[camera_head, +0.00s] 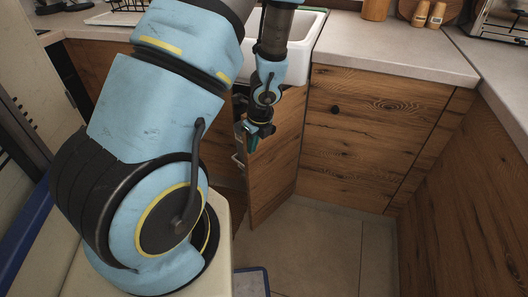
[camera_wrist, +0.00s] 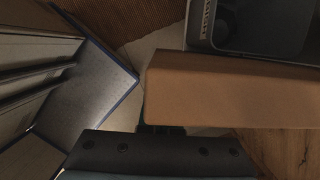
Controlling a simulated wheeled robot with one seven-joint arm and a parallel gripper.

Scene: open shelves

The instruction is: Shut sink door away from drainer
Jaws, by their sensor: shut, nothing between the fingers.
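The sink door away from the drainer (camera_head: 275,165) is a wood-grain panel below the white sink (camera_head: 300,55). It stands ajar, swung out from the cabinet, in the head view. My gripper (camera_head: 250,143) is shut and empty, at the upper left of this door, by its free side. I cannot tell whether it touches the door. In the wrist view a brown panel (camera_wrist: 230,92), seemingly the door's edge, lies just beyond the dark gripper body (camera_wrist: 155,152). The drainer (camera_head: 128,5) is a dark wire rack on the counter, upper left. My arm hides much of the cabinet front.
Closed wooden fronts (camera_head: 365,135) stand right of the door, and another cabinet run (camera_head: 465,190) closes off the right side. The tiled floor (camera_head: 310,250) before the door is clear. A blue-edged panel (camera_wrist: 95,90) shows left in the wrist view.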

